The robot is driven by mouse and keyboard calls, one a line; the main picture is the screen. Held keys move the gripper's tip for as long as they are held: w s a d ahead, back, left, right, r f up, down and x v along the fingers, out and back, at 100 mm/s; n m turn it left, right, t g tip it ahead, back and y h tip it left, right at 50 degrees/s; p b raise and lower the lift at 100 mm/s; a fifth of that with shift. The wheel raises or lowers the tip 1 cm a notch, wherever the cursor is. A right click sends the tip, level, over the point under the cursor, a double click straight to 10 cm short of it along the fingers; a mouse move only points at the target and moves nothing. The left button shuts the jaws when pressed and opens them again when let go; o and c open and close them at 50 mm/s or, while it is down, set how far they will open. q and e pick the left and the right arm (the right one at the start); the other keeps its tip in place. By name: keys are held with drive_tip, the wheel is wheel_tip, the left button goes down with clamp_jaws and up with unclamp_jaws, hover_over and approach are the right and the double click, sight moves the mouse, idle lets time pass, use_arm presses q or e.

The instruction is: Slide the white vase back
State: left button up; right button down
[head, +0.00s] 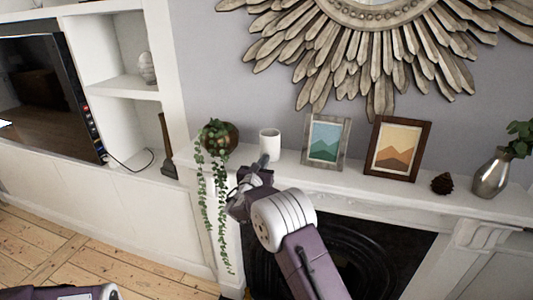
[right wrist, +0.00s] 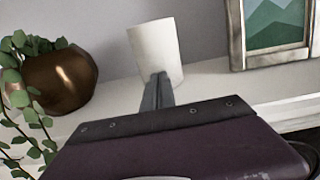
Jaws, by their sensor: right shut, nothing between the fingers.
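The white vase (head: 270,143) stands upright on the white mantel shelf (head: 380,183), between a trailing plant and a framed picture. It also shows in the right wrist view (right wrist: 155,50), straight ahead of the fingers. My right gripper (head: 263,160) is shut and empty, with its fingertips at the vase's lower front. In the right wrist view the closed fingers (right wrist: 160,80) overlap the vase's base; I cannot tell whether they touch it. Part of my left arm shows at the bottom left of the head view, but its gripper is out of sight.
A trailing plant in a bronze pot (head: 222,136) stands left of the vase. A grey-framed picture (head: 326,140), a brown-framed picture (head: 398,148), a pine cone (head: 443,184) and a metal vase (head: 493,174) stand to the right. A sunburst mirror (head: 375,50) hangs above.

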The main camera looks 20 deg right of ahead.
drive_tip(key=shift+w+d, duration=0.15)
drive_tip(key=b+v, duration=0.4)
drive_tip(key=v, duration=0.9)
drive_tip(key=shift+f, duration=0.1)
